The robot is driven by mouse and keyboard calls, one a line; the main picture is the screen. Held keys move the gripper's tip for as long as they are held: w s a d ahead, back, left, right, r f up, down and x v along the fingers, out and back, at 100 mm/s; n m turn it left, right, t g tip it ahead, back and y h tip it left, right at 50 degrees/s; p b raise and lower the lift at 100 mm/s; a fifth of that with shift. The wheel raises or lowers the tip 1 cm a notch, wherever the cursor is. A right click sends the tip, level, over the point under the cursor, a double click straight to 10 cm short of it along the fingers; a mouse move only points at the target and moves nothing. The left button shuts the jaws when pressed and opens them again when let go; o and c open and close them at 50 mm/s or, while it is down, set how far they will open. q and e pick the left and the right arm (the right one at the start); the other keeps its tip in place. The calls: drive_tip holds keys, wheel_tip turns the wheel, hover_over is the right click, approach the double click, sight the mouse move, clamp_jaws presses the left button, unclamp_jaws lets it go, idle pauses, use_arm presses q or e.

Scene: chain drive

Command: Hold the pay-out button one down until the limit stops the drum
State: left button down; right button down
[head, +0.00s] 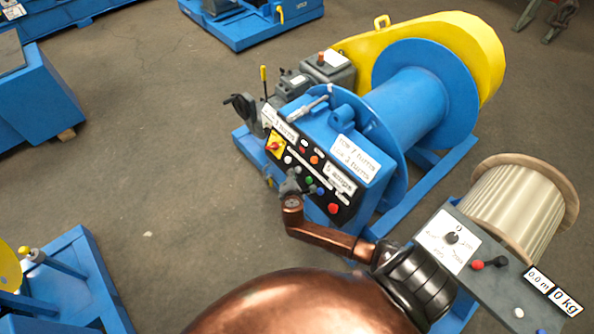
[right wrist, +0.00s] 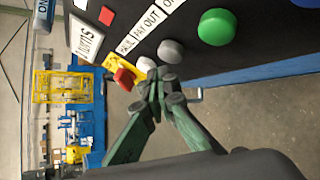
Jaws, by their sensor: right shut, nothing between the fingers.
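The control panel (head: 318,178) is a black face on the blue winch. In the right wrist view, a label reading "PAY OUT" (right wrist: 147,22) lies between other labels, above a white button (right wrist: 146,64), a grey button (right wrist: 172,49) and a green button (right wrist: 215,27). My right gripper (head: 294,180) is shut and empty, with its dark green fingertips (right wrist: 157,80) close by the white and grey buttons. I cannot tell whether they touch or press one. The blue drum (head: 412,98) stands behind the panel. My left gripper is not in view.
A yellow guard (head: 472,45) covers the drum's far end. A red switch on a yellow plate (head: 274,146) is at the panel's left. A pale spool (head: 515,205) and a box with a dial (head: 450,238) stand at right.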

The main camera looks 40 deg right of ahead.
drive_tip(key=shift+d+f, duration=0.15)
drive_tip(key=shift+d, duration=0.2)
drive_tip(key=shift+d+f, duration=0.25)
drive_tip(key=shift+d, duration=0.25)
idle(1.6)
drive_tip(key=shift+a, duration=0.1)
idle(4.4)
drive_tip(key=shift+a+r+p, duration=0.45)
drive_tip(key=shift+a+p, duration=0.05)
drive_tip(key=shift+a, duration=0.3)
drive_tip(key=shift+a, duration=0.1)
